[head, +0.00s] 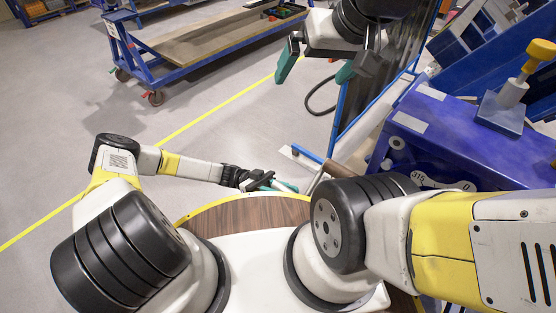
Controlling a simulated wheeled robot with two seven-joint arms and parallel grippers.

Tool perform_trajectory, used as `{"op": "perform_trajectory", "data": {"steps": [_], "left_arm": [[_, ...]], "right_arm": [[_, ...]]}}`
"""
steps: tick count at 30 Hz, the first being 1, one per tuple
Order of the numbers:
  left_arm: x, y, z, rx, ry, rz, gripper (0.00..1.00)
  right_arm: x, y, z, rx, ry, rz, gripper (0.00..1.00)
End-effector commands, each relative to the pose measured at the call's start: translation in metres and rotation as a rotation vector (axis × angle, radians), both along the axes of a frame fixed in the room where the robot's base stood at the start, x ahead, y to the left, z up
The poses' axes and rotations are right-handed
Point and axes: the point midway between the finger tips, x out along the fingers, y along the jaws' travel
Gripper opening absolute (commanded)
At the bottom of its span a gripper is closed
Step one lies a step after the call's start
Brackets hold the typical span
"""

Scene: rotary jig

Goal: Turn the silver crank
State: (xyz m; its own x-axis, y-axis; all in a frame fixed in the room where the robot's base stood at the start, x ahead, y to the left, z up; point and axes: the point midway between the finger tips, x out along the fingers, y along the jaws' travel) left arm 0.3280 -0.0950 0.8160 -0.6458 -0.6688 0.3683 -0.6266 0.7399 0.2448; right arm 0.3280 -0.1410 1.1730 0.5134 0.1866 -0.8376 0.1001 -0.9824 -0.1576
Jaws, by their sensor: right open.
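A blue jig housing (452,128) stands at the right. I cannot tell whether this is the silver crank. My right gripper (316,67) is at the top centre, left of the housing and apart from it. Its teal-tipped fingers are spread, with nothing between them. My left gripper (268,183) is low at the centre, beyond the round wooden top. Its fingers are small and partly hidden, so its opening is unclear.
A yellow-topped handle on a grey post (512,93) rises from the housing. A brown cylinder (340,170) and a blue bar (307,153) lie near my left gripper. A blue cart (200,45) stands at the back left. The floor between is clear.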

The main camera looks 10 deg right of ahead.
Motion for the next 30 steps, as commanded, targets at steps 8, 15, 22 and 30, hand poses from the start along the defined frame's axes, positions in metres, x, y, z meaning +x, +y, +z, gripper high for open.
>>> {"op": "perform_trajectory", "data": {"steps": [8, 15, 22, 30], "left_arm": [[0.02, -0.021, -0.019, -0.001, 0.003, 0.017, 0.0], [0.035, -0.04, -0.031, -0.032, -0.022, 0.015, 0.0], [0.048, -0.055, -0.036, -0.167, -0.138, 0.013, 0.0], [0.058, -0.066, -0.038, -0.271, -0.227, 0.014, 0.0]], "right_arm": [[0.0, 0.0, 0.0, 0.0, 0.0, 0.0, 1.0], [0.0, 0.0, 0.0, 0.0, 0.0, 0.0, 1.0], [0.0, 0.0, 0.0, 0.0, 0.0, 0.0, 1.0], [0.0, 0.0, 0.0, 0.0, 0.0, 0.0, 1.0]]}}
